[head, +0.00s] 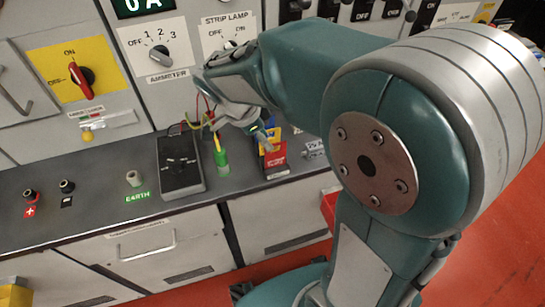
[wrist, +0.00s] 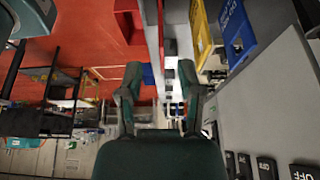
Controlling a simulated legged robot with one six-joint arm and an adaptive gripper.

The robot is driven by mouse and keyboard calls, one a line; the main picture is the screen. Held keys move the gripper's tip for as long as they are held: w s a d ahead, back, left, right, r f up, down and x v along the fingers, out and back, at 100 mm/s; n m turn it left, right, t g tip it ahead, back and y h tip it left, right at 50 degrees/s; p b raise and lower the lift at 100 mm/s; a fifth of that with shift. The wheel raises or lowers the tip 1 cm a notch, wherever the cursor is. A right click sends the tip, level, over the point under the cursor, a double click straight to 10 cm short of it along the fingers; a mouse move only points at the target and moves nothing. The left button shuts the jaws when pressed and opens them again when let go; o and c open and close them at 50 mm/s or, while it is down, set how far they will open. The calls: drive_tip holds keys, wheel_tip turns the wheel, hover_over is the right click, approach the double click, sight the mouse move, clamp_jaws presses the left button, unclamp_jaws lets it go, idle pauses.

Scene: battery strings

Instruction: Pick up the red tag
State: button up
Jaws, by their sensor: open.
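The red tag (head: 274,160) stands on the dark ledge in the head view, in front of a yellow tag (head: 265,142) and a little blue behind that. My gripper (head: 256,132) is above and just behind the tags, apart from the red tag as far as I can see. In the wrist view my gripper (wrist: 160,72) is open, with nothing clear between its fingers. The yellow tag (wrist: 201,32) and blue tag (wrist: 234,28) show at the upper right there. A red piece shows at the top, but I cannot tell if it is the red tag.
A black meter (head: 181,165) and a green cylinder (head: 221,160) stand left of the tags on the ledge (head: 100,190). Switch panels rise behind. A red box (head: 328,208) sits below the ledge edge, partly hidden by my arm. Drawers lie beneath.

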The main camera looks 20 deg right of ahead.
sight(282, 150)
drive_tip(key=d+f, duration=0.2)
drive_tip(key=shift+d+f, duration=0.25)
drive_tip(key=shift+f, duration=0.15)
drive_tip(key=x, duration=0.4)
drive_tip(key=shift+w+d+f, duration=0.15)
drive_tip(key=shift+d+f, duration=0.05)
drive_tip(key=shift+f, duration=0.1)
drive_tip(key=shift+d, duration=0.1)
drive_tip(key=shift+d, duration=0.1)
clamp_jaws()
